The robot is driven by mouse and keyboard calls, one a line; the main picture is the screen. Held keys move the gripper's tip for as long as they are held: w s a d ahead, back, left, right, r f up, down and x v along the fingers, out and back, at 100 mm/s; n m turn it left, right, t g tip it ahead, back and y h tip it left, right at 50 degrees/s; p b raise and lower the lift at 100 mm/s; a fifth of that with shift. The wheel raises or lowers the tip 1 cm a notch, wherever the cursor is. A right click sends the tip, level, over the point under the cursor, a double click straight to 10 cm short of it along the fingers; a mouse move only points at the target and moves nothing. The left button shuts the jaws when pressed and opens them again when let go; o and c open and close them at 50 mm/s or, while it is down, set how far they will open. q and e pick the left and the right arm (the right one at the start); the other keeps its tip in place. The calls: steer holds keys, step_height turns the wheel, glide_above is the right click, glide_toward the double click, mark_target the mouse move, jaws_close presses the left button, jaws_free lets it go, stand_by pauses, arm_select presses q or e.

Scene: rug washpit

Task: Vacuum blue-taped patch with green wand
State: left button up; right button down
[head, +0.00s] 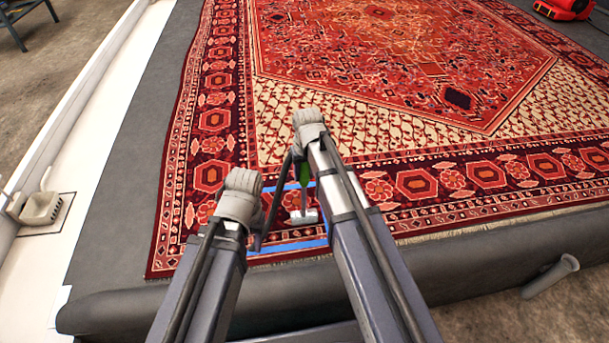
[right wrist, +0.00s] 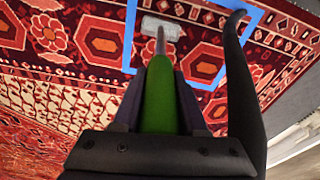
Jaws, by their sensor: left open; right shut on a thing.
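The green wand (head: 304,173) is held in my right gripper (head: 302,158), pointing down at the rug. In the right wrist view its green body (right wrist: 159,100) sits between the shut fingers, with a thin metal tube leading to a pale, wide nozzle (right wrist: 161,27). The nozzle (head: 304,216) is over the blue-taped patch, inside the blue tape outline (head: 290,246); I cannot tell whether it touches the pile. My right arm hides part of the tape's right side. My left gripper (head: 258,241) is open, low beside the patch's left edge and mostly hidden by its wrist.
The patterned red rug (head: 400,125) lies on a dark grey raised platform (head: 115,215). A black curved hose-like part (right wrist: 238,75) runs beside my right gripper. A beige fixture (head: 40,208) is at left, a red machine (head: 563,9) at far top right, and a pale pipe (head: 552,277) at right.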

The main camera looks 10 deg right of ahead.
step_height(320, 180, up, 6)
steer(key=p, duration=0.6)
steer(key=shift+r, duration=0.1)
step_height(320, 180, up, 3)
steer(key=p, duration=0.3)
stand_by(0.4)
